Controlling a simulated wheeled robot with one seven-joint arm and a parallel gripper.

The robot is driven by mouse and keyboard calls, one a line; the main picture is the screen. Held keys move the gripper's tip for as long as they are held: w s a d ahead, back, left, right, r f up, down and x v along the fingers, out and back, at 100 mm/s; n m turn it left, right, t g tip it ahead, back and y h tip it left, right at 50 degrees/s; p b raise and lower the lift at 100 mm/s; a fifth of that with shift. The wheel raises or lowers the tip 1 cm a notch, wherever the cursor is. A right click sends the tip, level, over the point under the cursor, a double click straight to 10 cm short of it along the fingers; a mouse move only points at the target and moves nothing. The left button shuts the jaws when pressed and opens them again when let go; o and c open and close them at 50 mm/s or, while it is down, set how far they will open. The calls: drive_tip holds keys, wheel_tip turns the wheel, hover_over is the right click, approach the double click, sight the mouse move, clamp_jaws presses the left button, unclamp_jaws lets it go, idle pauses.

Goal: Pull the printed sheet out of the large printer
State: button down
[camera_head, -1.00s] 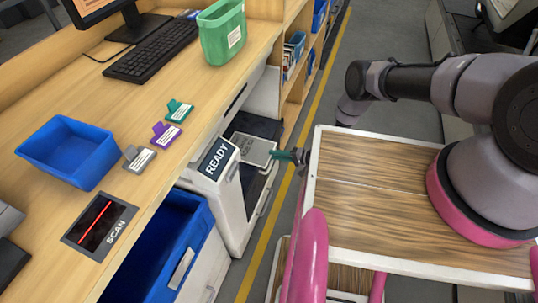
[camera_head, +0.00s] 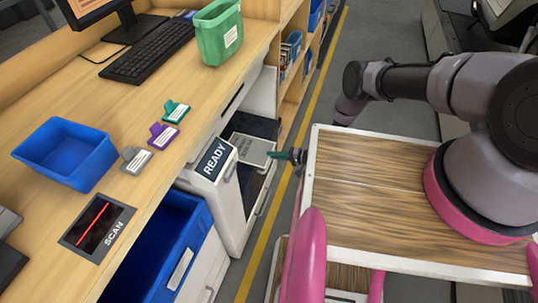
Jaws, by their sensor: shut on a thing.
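The large printer (camera_head: 230,195) is a white unit under the counter, with a dark panel reading READY on its top. A pale printed sheet (camera_head: 252,150) with dark print lies at the printer's dark output tray. The fingertips are tiny in this view. The sheet's far end sits over the tray, and I cannot tell whether part of it is still inside the printer.
The wooden counter (camera_head: 120,50) holds a blue tray (camera_head: 66,152), a green bin (camera_head: 219,32), a keyboard (camera_head: 149,48), coloured tags and a SCAN pad (camera_head: 97,228). A blue bin (camera_head: 165,250) stands below. A wood-topped cart deck (camera_head: 385,210) lies right; the aisle floor behind is clear.

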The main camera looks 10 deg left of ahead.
drive_tip(key=s+d, duration=0.2)
drive_tip(key=d, duration=1.3)
drive_tip(key=shift+d, duration=0.15)
idle(0.4)
